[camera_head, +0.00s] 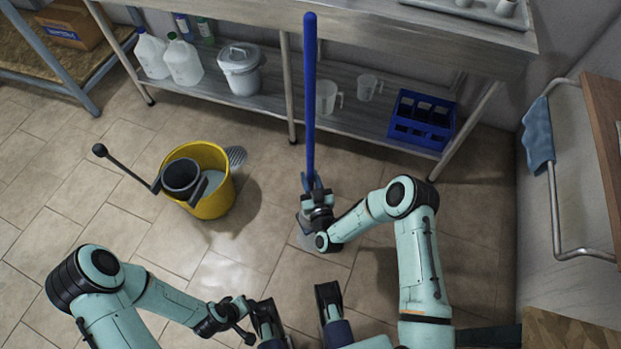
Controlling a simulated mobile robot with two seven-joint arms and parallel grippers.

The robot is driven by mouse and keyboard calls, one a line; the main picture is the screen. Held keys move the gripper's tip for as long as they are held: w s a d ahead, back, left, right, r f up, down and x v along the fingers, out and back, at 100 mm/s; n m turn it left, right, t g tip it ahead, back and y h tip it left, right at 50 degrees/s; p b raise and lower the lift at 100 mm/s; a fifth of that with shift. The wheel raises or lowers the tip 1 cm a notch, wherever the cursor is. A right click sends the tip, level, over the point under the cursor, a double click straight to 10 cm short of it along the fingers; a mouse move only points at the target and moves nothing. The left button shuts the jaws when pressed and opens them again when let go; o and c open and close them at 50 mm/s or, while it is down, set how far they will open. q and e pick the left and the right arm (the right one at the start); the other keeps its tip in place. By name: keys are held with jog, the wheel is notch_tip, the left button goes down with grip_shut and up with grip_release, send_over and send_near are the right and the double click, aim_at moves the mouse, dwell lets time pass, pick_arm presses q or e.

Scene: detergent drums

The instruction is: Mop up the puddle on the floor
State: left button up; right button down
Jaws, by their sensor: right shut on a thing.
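A mop with a long blue handle (310,95) stands nearly upright in front of the steel bench. My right gripper (317,205) is shut on the lower part of the handle. The mop's lower end is mostly hidden behind the gripper; a grey patch that may be its head shows on the floor just below. A pale, shiny patch (228,274) on the tiles, left of the gripper, looks like the puddle; its edges are unclear. My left gripper (240,318) is low in the picture, away from the mop, and its fingers are too small to judge.
A yellow bucket (217,196) with a dark wringer and lever stands left of the mop. The steel bench's lower shelf (270,114) holds jugs, a lidded pail (241,72) and a blue crate (421,121). A blue cloth (537,135) hangs on a rail at right. Floor at left is clear.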

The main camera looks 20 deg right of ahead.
pick_arm(q)
jog(key=w+f+b, duration=0.1)
jog(key=w+a+f, duration=0.1)
jog(key=shift+w+a+t+b, duration=0.2)
jog(key=shift+w+t+b, duration=0.2)
pick_arm(e)
notch_tip(320, 180, down, 14)
jog(key=m+h, duration=0.3)
jog(key=h, duration=0.1)
jog(key=shift+r+g+h, duration=0.15)
jog(key=shift+g+h, duration=0.15)
